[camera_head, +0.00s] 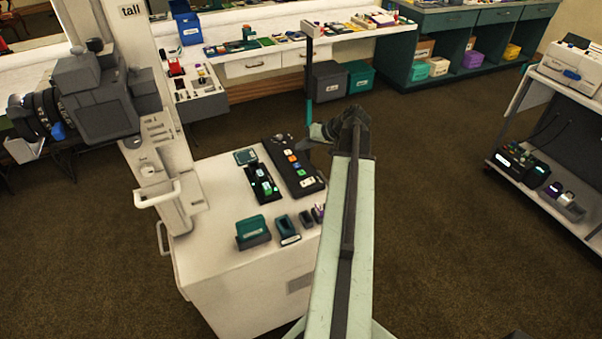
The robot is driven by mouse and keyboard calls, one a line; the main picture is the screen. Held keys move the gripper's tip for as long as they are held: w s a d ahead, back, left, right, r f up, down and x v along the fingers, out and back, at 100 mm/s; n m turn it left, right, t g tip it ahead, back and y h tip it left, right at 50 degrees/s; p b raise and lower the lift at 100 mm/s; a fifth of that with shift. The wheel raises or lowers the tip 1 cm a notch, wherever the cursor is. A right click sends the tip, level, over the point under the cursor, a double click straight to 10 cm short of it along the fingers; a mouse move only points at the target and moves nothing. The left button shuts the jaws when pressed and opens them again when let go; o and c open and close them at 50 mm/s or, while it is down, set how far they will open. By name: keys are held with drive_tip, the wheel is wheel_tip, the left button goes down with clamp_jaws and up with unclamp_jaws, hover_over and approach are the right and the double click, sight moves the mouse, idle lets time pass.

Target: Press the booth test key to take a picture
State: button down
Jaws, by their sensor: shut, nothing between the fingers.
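A black panel (283,151) with orange, blue, green and white keys lies on top of a white cabinet (215,205). A smaller black device with green lights (263,184) lies to its left. The key labels are too small to read, so I cannot tell which one is the test key. My gripper (310,142) is shut and empty, near the far right end of the panel. It points left, and I cannot tell its height above the panel or any contact. My arm hides part of the cabinet's right side.
A white column marked "tall" with a grey box-like unit (96,100) rises at the cabinet's left. Teal and dark holders (253,232) stand on its front part. A cluttered bench (262,62) is behind, a shelf cart (560,115) at right. Brown floor between is clear.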

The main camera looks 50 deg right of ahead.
sight(304, 173)
wheel_tip(304, 173, down, 9)
drive_tip(key=b, duration=0.8)
drive_tip(key=shift+s+d+b, duration=0.1)
drive_tip(key=shift+b, duration=0.3)
idle(1.2)
drive_tip(key=shift+s+f+b, duration=0.1)
drive_tip(key=shift+f+b, duration=0.25)
drive_tip(key=shift+f+b, duration=0.4)
idle(0.4)
idle(0.4)
drive_tip(key=shift+r+p, duration=0.8)
drive_tip(key=shift+r, duration=0.1)
wheel_tip(304, 173, up, 5)
drive_tip(key=p, duration=0.5)
